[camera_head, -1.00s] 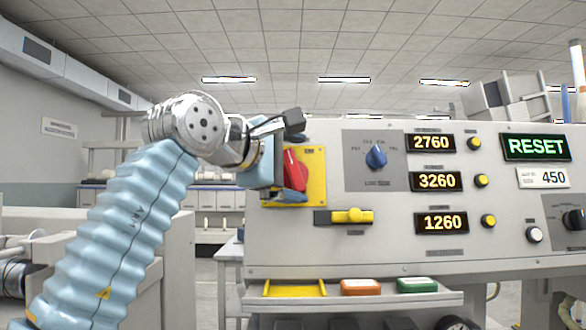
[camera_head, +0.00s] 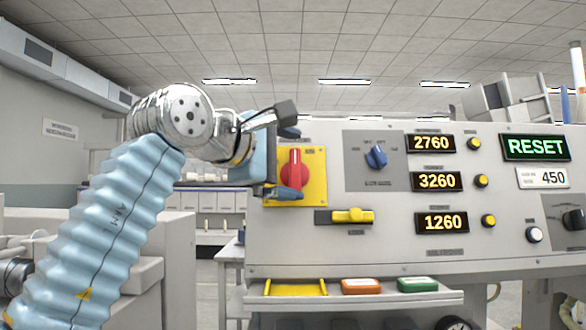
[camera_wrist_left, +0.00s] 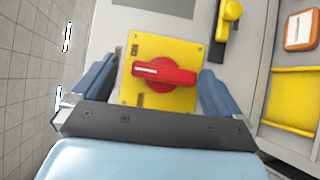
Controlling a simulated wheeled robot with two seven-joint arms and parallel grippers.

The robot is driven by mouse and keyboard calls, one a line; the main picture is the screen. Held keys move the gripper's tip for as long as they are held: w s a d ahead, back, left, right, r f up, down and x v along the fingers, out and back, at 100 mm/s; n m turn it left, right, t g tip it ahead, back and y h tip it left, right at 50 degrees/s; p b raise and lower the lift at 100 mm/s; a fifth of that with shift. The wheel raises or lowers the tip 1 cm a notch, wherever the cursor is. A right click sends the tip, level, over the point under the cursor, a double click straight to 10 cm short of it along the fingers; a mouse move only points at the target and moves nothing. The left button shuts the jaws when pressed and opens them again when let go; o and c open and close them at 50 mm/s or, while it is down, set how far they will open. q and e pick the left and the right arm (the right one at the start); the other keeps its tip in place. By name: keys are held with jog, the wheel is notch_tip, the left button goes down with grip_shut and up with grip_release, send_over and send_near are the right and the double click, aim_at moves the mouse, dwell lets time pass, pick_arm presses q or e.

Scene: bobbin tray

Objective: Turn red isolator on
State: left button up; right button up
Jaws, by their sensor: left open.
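The red isolator (camera_head: 293,174) is a red rotary handle on a yellow plate (camera_head: 316,160) at the left end of the grey panel. In the head view its handle stands upright; it also shows in the left wrist view (camera_wrist_left: 163,73). My left gripper (camera_head: 287,162) is open in front of the plate, just left of the handle in the head view. In the left wrist view its two blue fingers (camera_wrist_left: 155,82) lie on either side of the handle, apart from it. Nothing is between the fingertips that I can see gripped. My right gripper is not in view.
A yellow slide switch (camera_head: 350,216) sits below the isolator, and a blue rotary knob (camera_head: 376,157) is to its right. Yellow buttons (camera_head: 481,181) stand beside lit displays. A shelf (camera_head: 440,297) with coloured blocks juts out below the panel.

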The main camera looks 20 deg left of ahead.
pick_arm(q)
jog(key=f+b+v, duration=0.2)
jog(key=v, duration=1.2)
jog(key=shift+s+d+b, duration=0.3)
jog(key=shift+s+b, duration=0.1)
dwell(0.5)
jog(key=p+v, duration=0.1)
jog(key=v, duration=1.3)
jog(key=shift+p, duration=0.35)
jog(key=shift+w, duration=0.15)
